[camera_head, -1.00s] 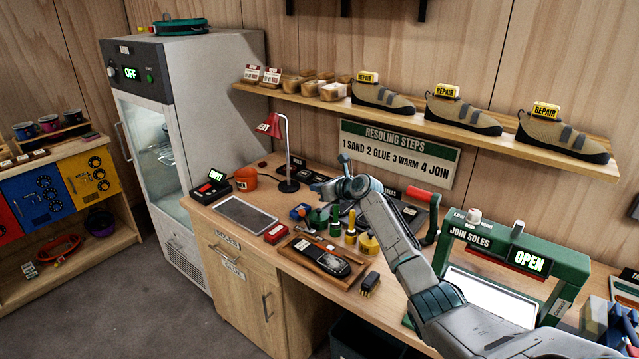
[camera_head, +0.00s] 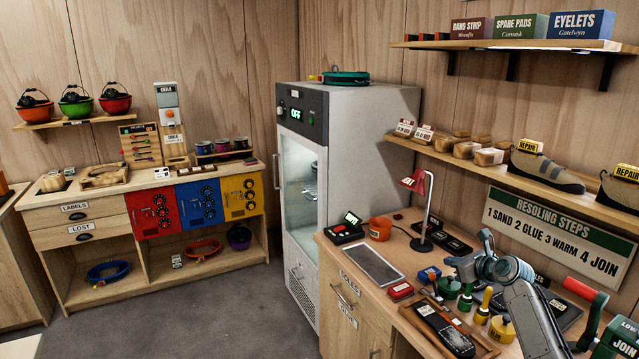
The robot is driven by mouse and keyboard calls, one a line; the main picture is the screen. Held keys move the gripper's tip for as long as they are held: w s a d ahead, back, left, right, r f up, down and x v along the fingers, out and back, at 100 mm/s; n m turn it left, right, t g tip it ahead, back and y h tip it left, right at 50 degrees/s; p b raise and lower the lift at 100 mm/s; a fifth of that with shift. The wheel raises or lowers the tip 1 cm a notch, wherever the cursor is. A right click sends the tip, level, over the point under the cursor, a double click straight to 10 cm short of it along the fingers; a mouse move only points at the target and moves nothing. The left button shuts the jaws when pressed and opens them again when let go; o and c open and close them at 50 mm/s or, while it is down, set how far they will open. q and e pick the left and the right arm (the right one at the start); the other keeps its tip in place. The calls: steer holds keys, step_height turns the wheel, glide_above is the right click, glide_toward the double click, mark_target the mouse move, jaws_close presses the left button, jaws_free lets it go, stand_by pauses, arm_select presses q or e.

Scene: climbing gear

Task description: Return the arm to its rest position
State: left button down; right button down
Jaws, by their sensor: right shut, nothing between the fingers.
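My right arm comes in from the lower right, its grey links and dark joints in front of the workbench. My left gripper is not in view.
Bottles and jars (camera_head: 482,306), a tray with a dark sole (camera_head: 442,328), a red lamp (camera_head: 414,183) and a grey pad (camera_head: 373,264) crowd the workbench. A shoe shelf (camera_head: 465,162) overhangs it. A cabinet (camera_head: 366,150) stands left; the floor (camera_head: 205,318) is clear.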

steer(key=s+a+f+n+g, duration=0.2)
steer(key=s+a+f+n, duration=0.35)
steer(key=s, duration=0.35)
steer(key=s+a+f+n+g+h, duration=0.15)
steer(key=s+a+f+n, duration=0.25)
steer(key=s+f+n, duration=0.4)
steer(key=s+a+f+n+g, duration=0.2)
steer(key=s+a+f+n, duration=0.3)
steer(key=s, duration=0.4)
steer(key=s+a+r+n+g+h, duration=0.15)
steer(key=s+n, duration=0.55)
steer(key=s, duration=0.8)
steer(key=s+r+n+g+h, duration=0.15)
steer(key=s+n, duration=0.55)
steer(key=s, duration=0.7)
step_height(320, 180, down, 38)
steer(key=d+g+b, duration=0.2)
steer(key=d+b, duration=0.1)
steer(key=b, duration=0.2)
steer(key=s+f+b, duration=0.3)
steer(key=s+f, duration=1.5)
steer(key=f, duration=0.3)
steer(key=shift+s+d+m+g+b, duration=0.3)
steer(key=shift+s+d+m+g, duration=0.05)
steer(key=shift+d+m, duration=0.1)
